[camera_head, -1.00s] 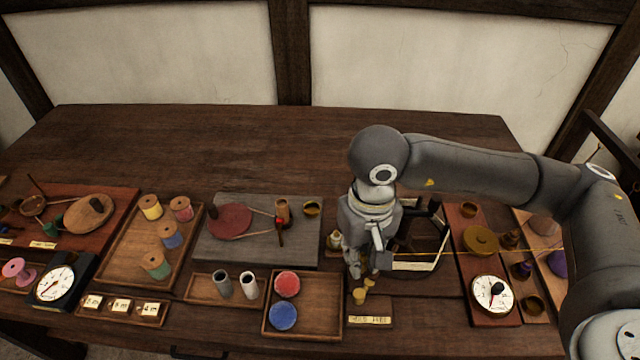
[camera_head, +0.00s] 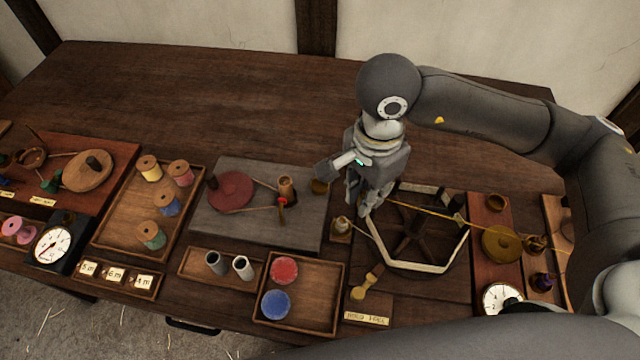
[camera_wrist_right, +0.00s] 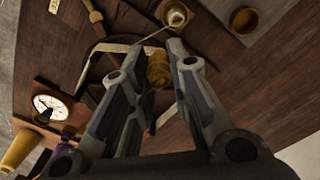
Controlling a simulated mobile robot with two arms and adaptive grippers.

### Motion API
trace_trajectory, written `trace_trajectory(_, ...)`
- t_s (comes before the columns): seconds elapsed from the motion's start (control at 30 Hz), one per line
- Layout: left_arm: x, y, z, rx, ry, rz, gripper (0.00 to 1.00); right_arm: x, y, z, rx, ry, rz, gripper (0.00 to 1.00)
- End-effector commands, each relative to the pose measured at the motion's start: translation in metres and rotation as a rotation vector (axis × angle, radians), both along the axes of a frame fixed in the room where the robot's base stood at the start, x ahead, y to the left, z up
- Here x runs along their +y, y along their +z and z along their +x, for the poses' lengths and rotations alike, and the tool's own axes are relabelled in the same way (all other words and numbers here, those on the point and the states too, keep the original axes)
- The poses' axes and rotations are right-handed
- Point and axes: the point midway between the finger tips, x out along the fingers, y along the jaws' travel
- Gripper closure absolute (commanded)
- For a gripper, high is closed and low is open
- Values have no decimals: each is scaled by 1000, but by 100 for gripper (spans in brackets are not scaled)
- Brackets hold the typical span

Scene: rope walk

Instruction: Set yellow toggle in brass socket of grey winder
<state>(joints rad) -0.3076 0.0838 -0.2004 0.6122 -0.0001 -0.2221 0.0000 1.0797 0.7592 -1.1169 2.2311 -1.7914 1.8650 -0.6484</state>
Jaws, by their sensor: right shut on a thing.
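My right gripper (camera_head: 360,205) is shut on the yellow toggle (camera_wrist_right: 158,70), which shows between the fingers in the right wrist view; in the head view the gripper hides it. A yellow line (camera_head: 435,212) runs from the gripper to the right. The grey winder (camera_head: 245,230) is a grey board with a red disc (camera_head: 231,190). Its brass socket (camera_head: 320,187) is a round cup at the board's right back corner, just left of the gripper. The socket also shows in the right wrist view (camera_wrist_right: 244,20), apart from the toggle. My left gripper is out of view.
A small cup-like holder (camera_head: 341,227) stands just in front of the gripper. A six-sided pale-edged frame (camera_head: 424,266) lies to the right. A wooden post (camera_head: 286,187) and red-topped peg (camera_head: 282,206) stand on the grey board. The table behind is clear.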

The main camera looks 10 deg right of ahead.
Motion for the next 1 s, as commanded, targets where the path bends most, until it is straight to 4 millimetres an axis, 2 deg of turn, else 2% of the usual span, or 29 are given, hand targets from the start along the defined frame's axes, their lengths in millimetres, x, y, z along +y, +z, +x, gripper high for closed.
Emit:
trace_trajectory(0.33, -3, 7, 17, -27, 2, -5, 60, 17, 7, -2, -1, -477, -1, 98)
trace_trajectory(1.0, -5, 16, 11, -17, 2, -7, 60, 47, 20, -8, -6, -1404, -3, 98)
